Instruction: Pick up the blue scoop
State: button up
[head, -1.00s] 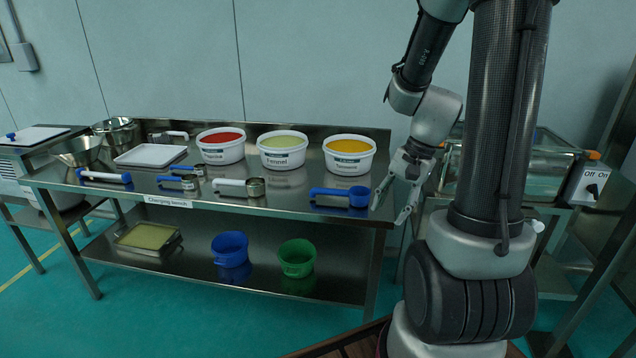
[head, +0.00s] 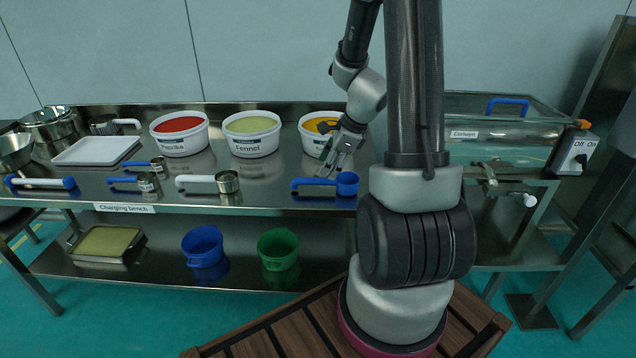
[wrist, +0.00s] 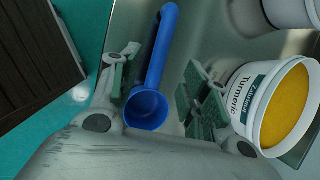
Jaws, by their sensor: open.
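The blue scoop (head: 327,185) lies on the steel bench near its front edge, its handle pointing left and its round cup at the right. In the wrist view the blue scoop (wrist: 152,84) lies with its cup nearest the camera and its handle running away. My gripper (head: 335,170) is open and empty, above and just behind the scoop's cup. In the wrist view my gripper (wrist: 157,82) has its green-padded fingers on either side of the scoop, apart from it. I cannot tell the exact height gap.
The turmeric tub (wrist: 285,105) stands close beside my right-hand finger in the wrist view. The fennel tub (head: 252,135) and paprika tub (head: 180,134) stand further left. A metal-cupped scoop (head: 210,182) lies left of the blue scoop.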

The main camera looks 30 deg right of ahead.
aim_at(320, 179)
jog(key=x, duration=0.7)
jog(key=shift+a, duration=0.1)
jog(key=shift+c, duration=0.3)
jog(key=shift+r, duration=0.1)
grip_shut()
